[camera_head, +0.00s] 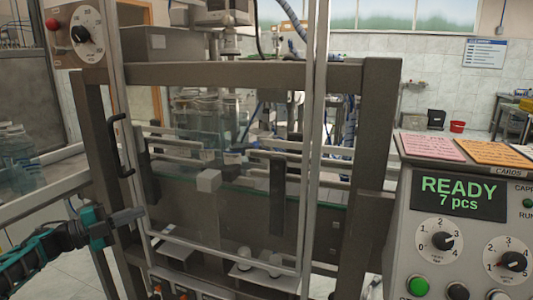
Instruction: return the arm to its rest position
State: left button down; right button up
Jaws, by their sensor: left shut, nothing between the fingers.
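My left arm comes in from the lower left, with dark links and teal bands. My left gripper (136,215) is shut and empty. It appears just in front of the lower left part of the machine frame (93,165), below the black door handle (119,145). I cannot tell whether it touches the frame. My right arm and gripper are not in view.
The cap feeder's clear door has a pale frame (313,130). On the right, a control box has a display (460,197) reading "READY 7 pcs", dials and a lit green button (418,286). Bare floor shows at lower left.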

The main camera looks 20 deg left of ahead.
pick_arm(q)
jog(key=s+d+f+n+t+y, duration=0.1)
jog(key=s+d+f+n+y, duration=0.15)
jog(key=d+f+n, duration=0.45)
jog(key=s+d+f+n+t+y, duration=0.1)
jog(key=s+d+f+n+y, duration=0.15)
jog(key=d+f, duration=0.75)
jog(key=s+d+f+n+g+y, duration=0.2)
jog(key=s+d+n, duration=0.3)
jog(key=s, duration=0.4)
jog(key=s+d+f+n+g+y+p, duration=0.1)
jog(key=s+d+f+n+g+y, duration=0.1)
jog(key=s+d, duration=0.6)
notch_tip(320, 180, down, 3)
jog(key=s+n+g, duration=0.1)
jog(key=n, duration=0.2)
jog(key=shift+s+r+g, duration=0.2)
jog(key=shift+s+g, duration=0.15)
jog(key=shift+g, duration=0.05)
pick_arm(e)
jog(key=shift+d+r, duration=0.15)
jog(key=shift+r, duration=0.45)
